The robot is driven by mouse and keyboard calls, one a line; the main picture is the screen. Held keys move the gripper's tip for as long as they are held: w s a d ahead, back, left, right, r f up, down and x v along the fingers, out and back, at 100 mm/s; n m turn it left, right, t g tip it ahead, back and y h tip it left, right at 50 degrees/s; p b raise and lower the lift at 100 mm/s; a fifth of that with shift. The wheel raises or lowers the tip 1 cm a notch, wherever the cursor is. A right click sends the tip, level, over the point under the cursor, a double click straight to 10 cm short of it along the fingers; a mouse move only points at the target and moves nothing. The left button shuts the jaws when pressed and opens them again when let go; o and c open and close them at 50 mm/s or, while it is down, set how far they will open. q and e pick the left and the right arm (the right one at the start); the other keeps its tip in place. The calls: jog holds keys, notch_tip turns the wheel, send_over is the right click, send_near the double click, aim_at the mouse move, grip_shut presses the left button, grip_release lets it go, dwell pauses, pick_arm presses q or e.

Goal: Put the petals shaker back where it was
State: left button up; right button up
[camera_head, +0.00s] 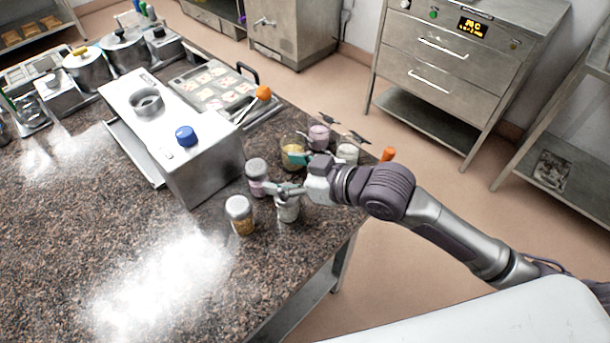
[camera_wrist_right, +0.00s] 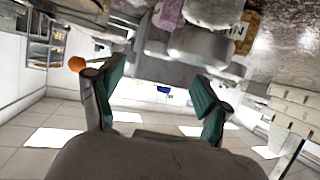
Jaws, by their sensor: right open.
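Several shakers stand at the right end of the granite counter. One has a grey lid and golden contents (camera_head: 240,216), one is purplish (camera_head: 257,178), and a pale one (camera_head: 288,210) is just below my right gripper (camera_head: 284,189). I cannot tell for certain which is the petals shaker. My right gripper is open; its two teal-padded fingers are apart with nothing between them in the wrist view (camera_wrist_right: 158,88). A grey shaker lid (camera_wrist_right: 200,45) shows beyond them, close by. My left gripper is not in view.
A steel box (camera_head: 195,165) with a blue knob (camera_head: 186,136) is left of the shakers. The front counter is clear.

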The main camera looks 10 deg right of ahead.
jog(key=shift+b+v, duration=0.35)
jog(key=shift+v, duration=2.65)
